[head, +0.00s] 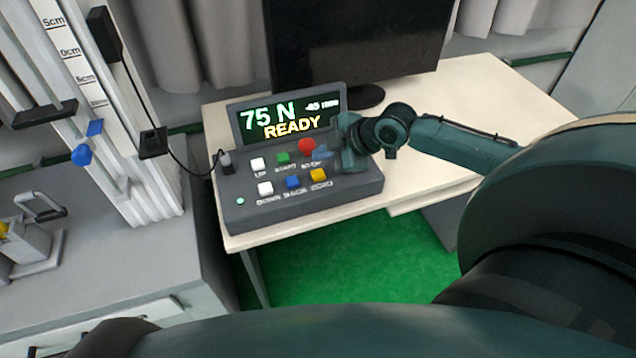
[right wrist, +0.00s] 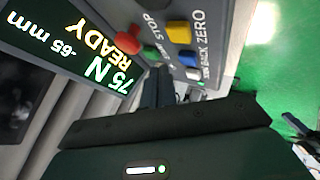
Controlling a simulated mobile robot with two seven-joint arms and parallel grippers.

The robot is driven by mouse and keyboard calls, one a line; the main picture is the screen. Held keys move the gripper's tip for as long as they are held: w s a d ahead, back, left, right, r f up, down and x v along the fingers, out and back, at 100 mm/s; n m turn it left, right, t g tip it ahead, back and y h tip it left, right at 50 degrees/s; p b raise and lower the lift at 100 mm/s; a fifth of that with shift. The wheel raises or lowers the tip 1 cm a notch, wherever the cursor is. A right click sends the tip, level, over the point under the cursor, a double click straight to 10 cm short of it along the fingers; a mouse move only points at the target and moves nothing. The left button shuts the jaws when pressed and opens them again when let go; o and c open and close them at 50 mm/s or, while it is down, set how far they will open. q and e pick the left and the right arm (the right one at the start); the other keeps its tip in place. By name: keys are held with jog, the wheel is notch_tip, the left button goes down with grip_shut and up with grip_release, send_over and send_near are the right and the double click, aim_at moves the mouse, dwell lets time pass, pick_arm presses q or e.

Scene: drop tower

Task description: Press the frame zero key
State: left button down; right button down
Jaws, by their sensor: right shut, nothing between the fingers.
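The control console (head: 228,205) stands on the desk, with a lit display (head: 290,118) reading "75 N", "-65 mm" and "READY". The yellow key (head: 318,175), at the right end of its front row, carries the label ZERO in the right wrist view (right wrist: 179,32). The blue key (head: 292,182) is beside it, and the red stop key (head: 306,146) is behind it. My right gripper (head: 328,156) is shut and empty, close to the console's right side by the red and yellow keys. Contact with any key cannot be told. My left gripper is not in view.
A green start key (head: 282,158) and two white keys are further left on the console. A monitor (head: 350,40) stands behind. The tower with its scale (head: 110,120) is at the left. The pale desk (head: 480,95) is mostly bare at right.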

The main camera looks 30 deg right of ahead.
aim_at(323, 175)
jog(key=shift+f, duration=0.75)
jog(key=shift+f+b, duration=0.35)
jog(key=shift+f, duration=0.1)
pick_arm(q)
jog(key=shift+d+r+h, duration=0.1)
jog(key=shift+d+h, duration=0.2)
pick_arm(e)
jog(key=shift+f, duration=0.1)
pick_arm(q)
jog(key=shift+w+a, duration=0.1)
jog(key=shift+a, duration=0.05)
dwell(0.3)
pick_arm(e)
jog(key=shift+f, duration=0.15)
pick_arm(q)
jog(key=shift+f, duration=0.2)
pick_arm(e)
jog(key=shift+f, duration=0.3)
